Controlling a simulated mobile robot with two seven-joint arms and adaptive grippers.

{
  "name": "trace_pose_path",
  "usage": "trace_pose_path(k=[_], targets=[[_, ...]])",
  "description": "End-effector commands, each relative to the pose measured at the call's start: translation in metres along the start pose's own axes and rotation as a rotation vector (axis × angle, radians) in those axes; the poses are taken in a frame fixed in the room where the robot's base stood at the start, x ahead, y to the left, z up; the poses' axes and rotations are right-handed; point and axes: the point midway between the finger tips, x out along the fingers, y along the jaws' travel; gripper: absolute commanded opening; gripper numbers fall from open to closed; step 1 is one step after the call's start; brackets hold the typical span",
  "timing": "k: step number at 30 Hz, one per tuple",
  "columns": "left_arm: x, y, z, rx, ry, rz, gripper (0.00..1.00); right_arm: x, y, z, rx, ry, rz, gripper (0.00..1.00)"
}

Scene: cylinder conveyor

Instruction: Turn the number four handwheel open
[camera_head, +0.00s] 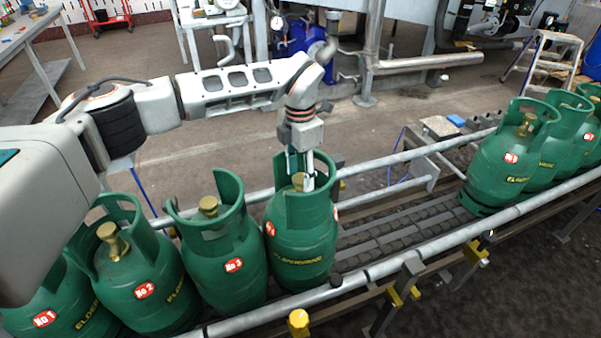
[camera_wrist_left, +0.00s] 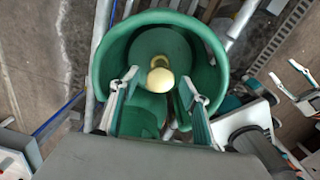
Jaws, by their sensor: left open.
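The number four cylinder (camera_head: 299,236) is green and stands upright on the conveyor, in line after the cylinder marked No 3 (camera_head: 226,256). Its brass handwheel (camera_head: 297,178) sits inside the raised collar. In the left wrist view the handwheel (camera_wrist_left: 160,81) shows as a yellow knob. My left gripper (camera_head: 300,172) points down into the collar, open. Its fingers stand on either side of the handwheel, with visible gaps in the wrist view (camera_wrist_left: 158,86); the collar partly hides them in the head view. My right gripper (camera_wrist_left: 287,80) appears at the wrist view's right edge, its fingers apart.
Cylinders No 1 (camera_head: 62,308) and No 2 (camera_head: 143,284) stand to the left. Several more cylinders (camera_head: 503,160) stand at the far right. Bare conveyor slats (camera_head: 400,230) lie between, bordered by metal rails (camera_head: 408,263).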

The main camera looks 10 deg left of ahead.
Motion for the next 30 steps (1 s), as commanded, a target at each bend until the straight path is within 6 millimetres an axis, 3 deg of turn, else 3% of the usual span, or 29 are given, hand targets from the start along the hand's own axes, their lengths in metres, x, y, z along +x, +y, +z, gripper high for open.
trace_pose_path(k=[4, 8, 9, 20, 30], targets=[[-0.001, 0.000, 0.000, 0.000, 0.000, 0.000, 0.46, 0.000, 0.000, 0.001, 0.000, -0.001, 0.000, 0.40], [-0.001, 0.000, 0.000, 0.000, 0.000, 0.000, 0.12, 0.000, 0.000, 0.002, 0.000, -0.003, 0.000, 0.40], [-0.001, 0.000, 0.000, 0.000, 0.000, 0.000, 0.08, 0.000, 0.000, 0.002, 0.000, -0.003, 0.000, 0.40], [-0.003, 0.000, 0.000, -0.035, -0.001, 0.002, 0.08, -0.001, 0.002, -0.003, 0.001, 0.003, 0.002, 0.40], [-0.007, 0.000, 0.000, -0.251, -0.003, 0.003, 0.08, -0.008, 0.004, -0.023, 0.016, 0.025, 0.000, 0.40]])
